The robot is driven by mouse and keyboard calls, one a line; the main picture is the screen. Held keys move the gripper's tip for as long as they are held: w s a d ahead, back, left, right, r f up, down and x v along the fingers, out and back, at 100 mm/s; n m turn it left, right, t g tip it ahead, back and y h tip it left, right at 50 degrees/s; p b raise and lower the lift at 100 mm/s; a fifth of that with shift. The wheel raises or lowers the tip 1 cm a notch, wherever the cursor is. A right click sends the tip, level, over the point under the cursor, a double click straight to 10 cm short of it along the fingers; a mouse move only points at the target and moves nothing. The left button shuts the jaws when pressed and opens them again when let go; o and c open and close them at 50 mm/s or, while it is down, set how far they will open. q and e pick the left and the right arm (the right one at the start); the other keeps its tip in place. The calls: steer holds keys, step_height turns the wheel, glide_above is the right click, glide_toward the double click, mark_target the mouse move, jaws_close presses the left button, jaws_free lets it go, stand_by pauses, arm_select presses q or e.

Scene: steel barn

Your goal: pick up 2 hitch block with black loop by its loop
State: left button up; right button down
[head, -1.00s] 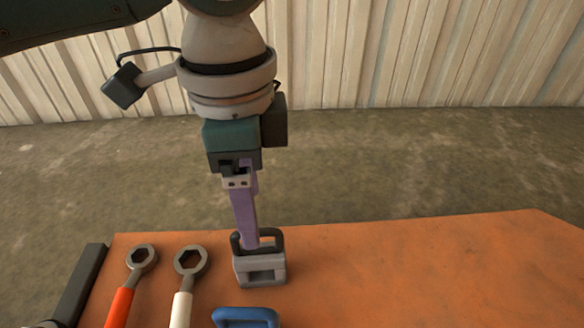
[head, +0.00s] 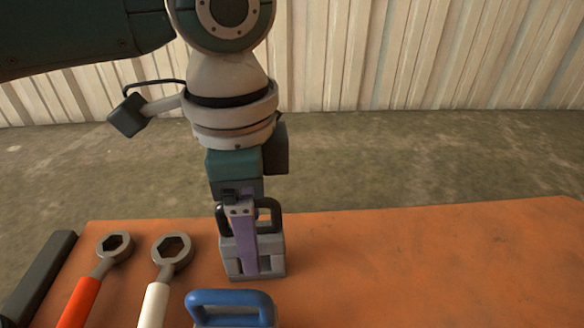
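The grey hitch block with the black loop (head: 275,267) stands upright on the orange table in the head view, its loop on top. My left gripper (head: 245,270) points straight down at it. One purple finger passes in front of the loop and the block's near face, with its tip close to the block's lower edge. The other finger is hidden, so I cannot tell whether the fingers are closed on the loop. My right gripper is out of view.
A block with a blue loop (head: 232,297) stands nearer, cut off by the frame's bottom. A white-handled wrench (head: 172,250) and a red-handled wrench (head: 114,246) lie to the left, beside a dark bar (head: 42,270). The orange table (head: 430,265) is clear on the right.

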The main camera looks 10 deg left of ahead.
arm_select(q)
steer(key=shift+r, duration=0.1)
jaws_close()
stand_by(0.4)
